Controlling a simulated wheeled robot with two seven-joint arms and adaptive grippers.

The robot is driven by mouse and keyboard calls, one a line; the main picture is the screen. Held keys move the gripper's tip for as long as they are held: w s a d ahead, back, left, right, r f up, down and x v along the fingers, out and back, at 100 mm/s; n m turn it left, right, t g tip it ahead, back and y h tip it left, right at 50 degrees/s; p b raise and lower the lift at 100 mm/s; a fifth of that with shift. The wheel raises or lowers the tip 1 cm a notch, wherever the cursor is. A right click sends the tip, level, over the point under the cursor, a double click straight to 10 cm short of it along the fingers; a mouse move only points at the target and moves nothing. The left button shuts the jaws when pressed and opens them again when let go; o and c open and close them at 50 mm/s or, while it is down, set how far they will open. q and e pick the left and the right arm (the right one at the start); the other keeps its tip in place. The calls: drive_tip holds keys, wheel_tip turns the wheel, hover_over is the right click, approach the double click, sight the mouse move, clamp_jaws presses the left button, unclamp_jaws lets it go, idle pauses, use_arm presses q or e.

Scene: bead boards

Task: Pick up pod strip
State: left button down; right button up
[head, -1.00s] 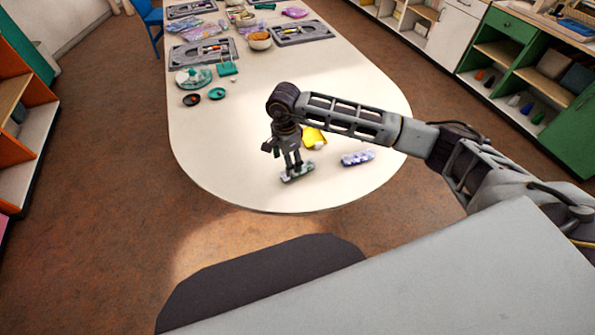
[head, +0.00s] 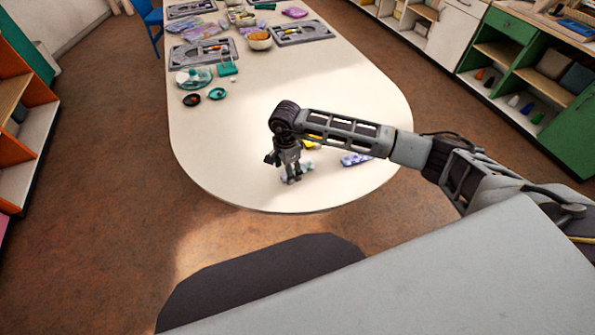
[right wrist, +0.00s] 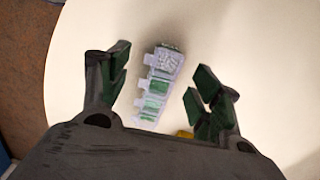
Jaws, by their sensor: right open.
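A pod strip (right wrist: 157,87) with translucent pale lilac compartments lies on the white table; some hold green contents and the end one pale bits. In the right wrist view it lies lengthwise between the two fingers of my right gripper (right wrist: 160,90), which are open with space on both sides. In the head view my right gripper (head: 291,181) points down near the table's front end and hides most of this strip. My left gripper is not in view.
A yellow object (head: 311,144) sits just behind my right gripper, partly hidden by the arm. Farther back on the table (head: 220,150) are small dark and teal dishes (head: 217,94), a bowl (head: 259,41) and grey bead boards (head: 303,33). The table's left front is clear.

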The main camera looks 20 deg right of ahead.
drive_tip(key=shift+f, duration=1.55)
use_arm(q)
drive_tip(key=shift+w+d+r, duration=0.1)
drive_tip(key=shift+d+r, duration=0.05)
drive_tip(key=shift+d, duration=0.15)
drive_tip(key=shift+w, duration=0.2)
use_arm(e)
drive_tip(key=shift+c, duration=0.3)
drive_tip(key=c, duration=1)
drive_tip(key=shift+c, duration=0.2)
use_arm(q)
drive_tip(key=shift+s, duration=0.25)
